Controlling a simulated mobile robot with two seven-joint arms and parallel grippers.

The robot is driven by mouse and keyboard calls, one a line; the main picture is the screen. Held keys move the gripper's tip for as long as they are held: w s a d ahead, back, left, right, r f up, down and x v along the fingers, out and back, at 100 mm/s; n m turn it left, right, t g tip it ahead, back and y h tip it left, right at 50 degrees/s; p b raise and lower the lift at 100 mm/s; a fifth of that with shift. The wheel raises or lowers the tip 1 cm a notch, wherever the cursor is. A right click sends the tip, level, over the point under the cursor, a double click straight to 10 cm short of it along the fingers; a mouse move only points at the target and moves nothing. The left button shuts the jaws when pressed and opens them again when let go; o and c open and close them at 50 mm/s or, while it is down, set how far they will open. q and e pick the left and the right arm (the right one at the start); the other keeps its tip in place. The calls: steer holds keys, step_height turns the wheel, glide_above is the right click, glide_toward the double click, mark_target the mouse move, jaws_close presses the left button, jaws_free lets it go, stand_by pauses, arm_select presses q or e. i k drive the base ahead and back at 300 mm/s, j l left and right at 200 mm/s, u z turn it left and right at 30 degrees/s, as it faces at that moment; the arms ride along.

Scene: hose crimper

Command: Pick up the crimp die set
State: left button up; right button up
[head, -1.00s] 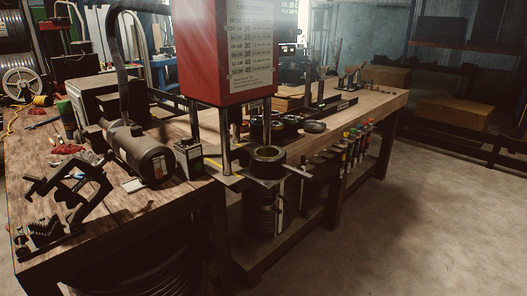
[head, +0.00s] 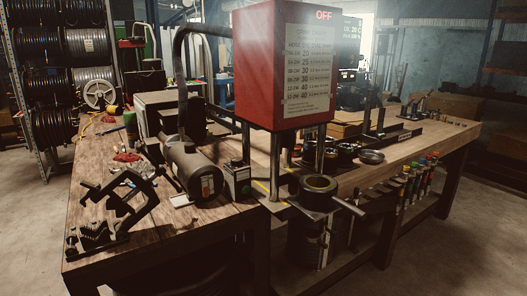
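Several dark round pieces that look like crimp dies (head: 345,151) stand close together on the bench, behind the red crimper's posts and partly hidden by them. A low dark ring-shaped piece (head: 371,157) lies just to their right. A thick round collar with an open centre (head: 319,184) sits at the front of the crimper, with a handle sticking out to the right. I cannot tell for sure which of these is the crimp die set. Neither of my grippers is in view.
The red crimper box (head: 284,65) with a lit OFF sign and a printed chart stands over the bench corner. A motor (head: 192,168) and a black clamp-like stand (head: 112,208) are on the left bench (head: 160,222). The floor at right (head: 480,235) is clear.

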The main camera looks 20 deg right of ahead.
mark_target(310, 147)
steer(key=l+u, duration=0.35)
steer(key=l, duration=0.15)
steer(key=l+u, duration=0.35)
steer(key=l, duration=0.15)
steer(key=l+u, duration=0.15)
steer(key=l, duration=0.35)
steer(key=k+l+u, duration=0.15)
steer(key=l, duration=0.35)
